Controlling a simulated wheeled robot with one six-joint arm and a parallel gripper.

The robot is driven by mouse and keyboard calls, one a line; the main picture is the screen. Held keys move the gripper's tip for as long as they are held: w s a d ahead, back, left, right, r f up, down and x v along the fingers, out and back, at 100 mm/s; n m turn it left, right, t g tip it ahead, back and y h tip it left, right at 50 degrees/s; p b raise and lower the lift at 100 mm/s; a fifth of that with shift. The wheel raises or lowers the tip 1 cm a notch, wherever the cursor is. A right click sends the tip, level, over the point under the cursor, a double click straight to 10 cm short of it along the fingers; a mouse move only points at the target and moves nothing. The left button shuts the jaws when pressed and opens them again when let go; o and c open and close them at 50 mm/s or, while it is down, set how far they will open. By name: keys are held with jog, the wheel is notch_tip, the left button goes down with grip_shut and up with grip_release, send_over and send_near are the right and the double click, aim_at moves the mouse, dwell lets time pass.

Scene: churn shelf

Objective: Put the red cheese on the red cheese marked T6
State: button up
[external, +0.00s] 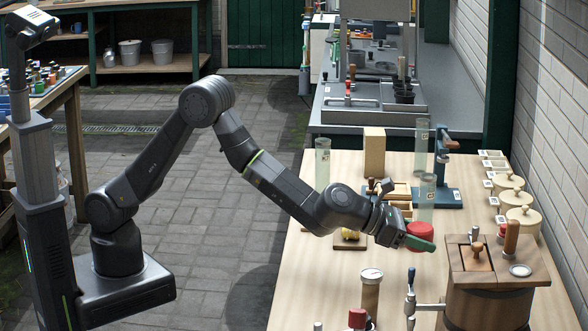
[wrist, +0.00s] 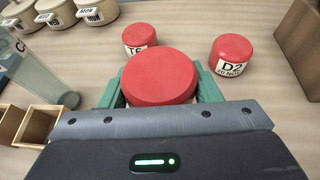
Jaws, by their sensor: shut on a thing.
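My gripper (external: 418,238) is shut on a red cheese (wrist: 158,76) above the wooden table. The held cheese is a round red disc between the green fingers, and it also shows in the external view (external: 420,230). Just beyond it in the wrist view is the red cheese marked T6 (wrist: 139,34), standing on the table with its label partly covered by the held cheese. To its right stands another red cheese marked D2 (wrist: 231,48). I cannot pick out the T6 cheese for sure in the external view.
A wooden churn (external: 498,262) stands right of my gripper, near the labelled lidded pots (external: 519,199). Tall glass tubes (external: 427,197) and a blue stand (external: 447,196) are behind. An open wooden box (wrist: 40,124) is at the wrist view's lower left.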

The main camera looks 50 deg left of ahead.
aim_at(432, 226)
jog(key=r+p, duration=0.1)
jog(key=w+r+p, duration=0.1)
jog(key=r, duration=0.1)
jog(key=w+d+r+p, duration=0.1)
jog(key=shift+d+r, duration=0.1)
jog(key=shift+r, duration=0.2)
jog(key=w+d+r+p, duration=0.2)
jog(key=w+d+p, duration=0.1)
jog(key=w+p, duration=0.3)
jog(key=w+d+r+p, duration=0.2)
jog(key=w+d+p, duration=0.1)
jog(key=w+p, duration=0.35)
notch_tip(432, 226, down, 6)
jog(key=shift+s+a+r+b, duration=0.15)
jog(key=shift+b, duration=0.55)
jog(key=shift+f+b, duration=0.35)
jog(key=shift+f, duration=2)
jog(key=shift+f, duration=0.15)
jog(key=o, duration=1.2)
jog(key=shift+c, duration=0.2)
